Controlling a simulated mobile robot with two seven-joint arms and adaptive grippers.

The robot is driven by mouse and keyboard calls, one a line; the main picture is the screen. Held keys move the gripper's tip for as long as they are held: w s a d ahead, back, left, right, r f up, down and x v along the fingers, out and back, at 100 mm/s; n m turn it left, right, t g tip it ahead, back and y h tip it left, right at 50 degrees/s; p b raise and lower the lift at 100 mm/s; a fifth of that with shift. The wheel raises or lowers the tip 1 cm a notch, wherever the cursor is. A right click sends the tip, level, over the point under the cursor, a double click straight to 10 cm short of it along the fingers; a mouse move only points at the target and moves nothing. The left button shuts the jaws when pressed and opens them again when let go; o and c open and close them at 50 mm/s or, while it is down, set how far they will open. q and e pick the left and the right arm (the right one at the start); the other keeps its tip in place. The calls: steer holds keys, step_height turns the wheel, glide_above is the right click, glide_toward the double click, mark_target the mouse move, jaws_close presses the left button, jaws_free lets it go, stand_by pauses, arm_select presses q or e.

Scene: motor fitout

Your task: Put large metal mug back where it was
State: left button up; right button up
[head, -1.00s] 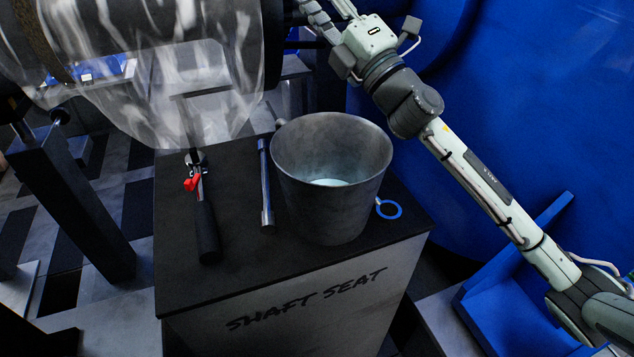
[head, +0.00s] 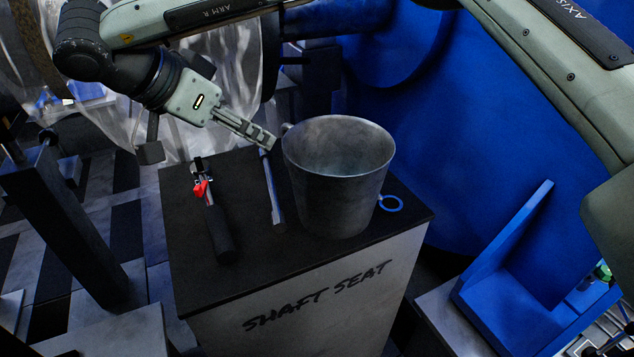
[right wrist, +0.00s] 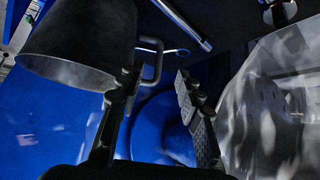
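The large metal mug (head: 338,195) stands upright on the dark top of the block marked SHAFT SEAT (head: 240,285). Its handle (head: 287,128) shows at its back left side. My right gripper (head: 268,142) is just left of the handle, pointing right and down. In the right wrist view the mug (right wrist: 80,40) is at the upper left, and its handle (right wrist: 158,62) lies near the tip of the left finger. The right gripper's two fingers (right wrist: 155,85) are apart with nothing held between them; I cannot tell if one touches the handle. My left gripper is out of view.
A metal bar (head: 273,195) lies left of the mug, and a black-handled tool with a red part (head: 219,230) lies further left. A blue ring-ended tool (head: 391,203) sticks out right of the mug. A translucent sheet (head: 215,140) hangs behind. A blue bracket (head: 520,260) stands at right.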

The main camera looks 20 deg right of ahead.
steer(key=x, duration=0.8)
steer(key=shift+w+d+r, duration=0.1)
steer(key=shift+d+r, duration=0.2)
steer(key=shift+r, duration=0.05)
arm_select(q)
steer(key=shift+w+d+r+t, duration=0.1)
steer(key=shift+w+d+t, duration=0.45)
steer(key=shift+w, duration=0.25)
arm_select(e)
steer(key=shift+c, duration=0.2)
jaws_close()
steer(key=shift+r, duration=0.1)
